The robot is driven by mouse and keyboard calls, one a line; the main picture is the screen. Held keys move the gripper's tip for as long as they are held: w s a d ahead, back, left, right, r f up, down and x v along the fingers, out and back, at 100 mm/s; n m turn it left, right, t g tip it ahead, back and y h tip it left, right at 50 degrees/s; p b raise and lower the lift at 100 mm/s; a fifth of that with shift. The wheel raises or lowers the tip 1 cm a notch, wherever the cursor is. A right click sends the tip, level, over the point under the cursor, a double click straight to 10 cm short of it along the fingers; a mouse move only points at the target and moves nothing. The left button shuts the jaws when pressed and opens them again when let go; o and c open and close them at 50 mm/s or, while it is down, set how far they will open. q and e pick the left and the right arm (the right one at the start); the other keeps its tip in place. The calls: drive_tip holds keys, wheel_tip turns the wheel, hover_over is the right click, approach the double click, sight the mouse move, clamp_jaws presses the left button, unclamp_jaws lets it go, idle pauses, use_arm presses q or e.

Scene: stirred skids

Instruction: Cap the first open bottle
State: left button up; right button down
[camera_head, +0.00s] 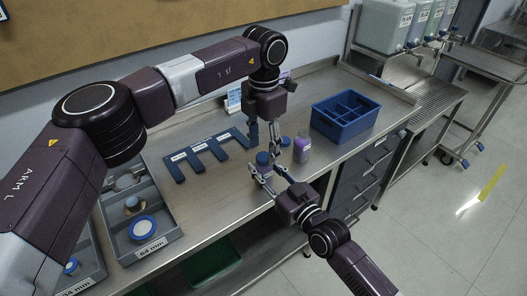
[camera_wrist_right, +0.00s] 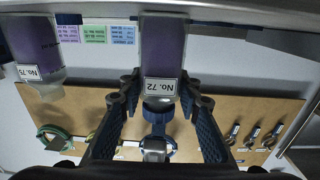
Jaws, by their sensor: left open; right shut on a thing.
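My right gripper (camera_head: 262,176) is shut on a purple bottle, No. 72 (camera_wrist_right: 163,62), which has a blue cap (camera_wrist_right: 158,108) on its neck. The bottle (camera_head: 264,170) stands near the bench front. A second purple bottle, No. 75 (camera_head: 302,154), stands to its right with a pale top and no cap visible; it also shows in the right wrist view (camera_wrist_right: 35,60).
A blue compartment tray (camera_head: 345,133) stands right of the bottles. A blue slotted rack (camera_head: 206,160) with labels lies left. A grey bin (camera_head: 165,238) marked 64 mm holds caps at the left. Free bench shows between the rack and the front edge.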

use_arm(q)
wheel_tip(320, 180, up, 10)
idle(0.3)
use_arm(e)
drive_tip(key=c, duration=1.4)
unclamp_jaws()
use_arm(q)
drive_tip(key=shift+f, duration=0.1)
use_arm(e)
drive_tip(key=shift+o, duration=0.2)
drive_tip(key=v, duration=1.2)
drive_tip(key=shift+d, duration=0.1)
